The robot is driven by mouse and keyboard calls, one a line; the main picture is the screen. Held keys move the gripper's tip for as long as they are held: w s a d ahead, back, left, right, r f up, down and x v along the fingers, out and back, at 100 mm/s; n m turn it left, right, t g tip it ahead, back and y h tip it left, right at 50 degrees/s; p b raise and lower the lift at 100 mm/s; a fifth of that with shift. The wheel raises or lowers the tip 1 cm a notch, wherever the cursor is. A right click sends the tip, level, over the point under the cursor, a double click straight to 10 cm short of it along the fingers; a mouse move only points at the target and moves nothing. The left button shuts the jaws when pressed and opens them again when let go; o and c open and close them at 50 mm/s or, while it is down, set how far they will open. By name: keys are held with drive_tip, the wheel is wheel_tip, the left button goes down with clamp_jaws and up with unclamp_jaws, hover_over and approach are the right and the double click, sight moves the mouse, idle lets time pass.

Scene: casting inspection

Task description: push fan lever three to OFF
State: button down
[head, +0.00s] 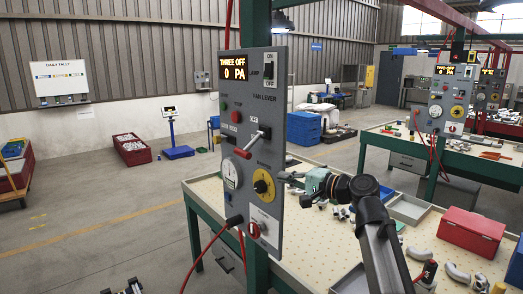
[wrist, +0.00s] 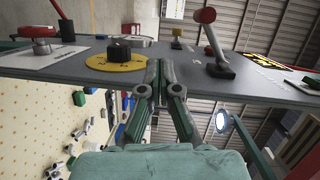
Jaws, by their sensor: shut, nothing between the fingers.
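The grey control panel (head: 288,150) stands upright on a green post; its display (head: 235,68) reads "THREE OFF" and "0 PA". The fan lever (head: 243,153) is a grey rod with a red end, slanting down and left from its pivot. In the wrist view the lever (wrist: 211,40) stands out from the panel face, right of the fingers. My gripper (head: 285,178) is at the panel's right edge, below the lever's height, beside the yellow dial (head: 264,185). In the wrist view my gripper (wrist: 158,68) is shut and empty, apart from the lever; contact with the panel edge is unclear.
The panel also carries a white gauge (head: 232,175), a red rotary knob (head: 253,230), push buttons and a lamp switch (head: 268,71). A workbench with castings and a red box (head: 471,232) lies behind at right. Another panel (head: 448,100) stands farther back.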

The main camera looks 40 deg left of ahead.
approach(251, 144)
wheel_tip(251, 144, down, 3)
drive_tip(key=d, duration=0.3)
drive_tip(key=shift+s+a+r+y, duration=0.1)
drive_tip(key=shift+s+a+y, duration=0.1)
drive_tip(key=shift+y, duration=0.2)
drive_tip(key=a+p, duration=0.3)
drive_tip(key=a, duration=0.7)
drive_tip(key=shift+w+p, duration=0.2)
drive_tip(key=shift+p, duration=0.15)
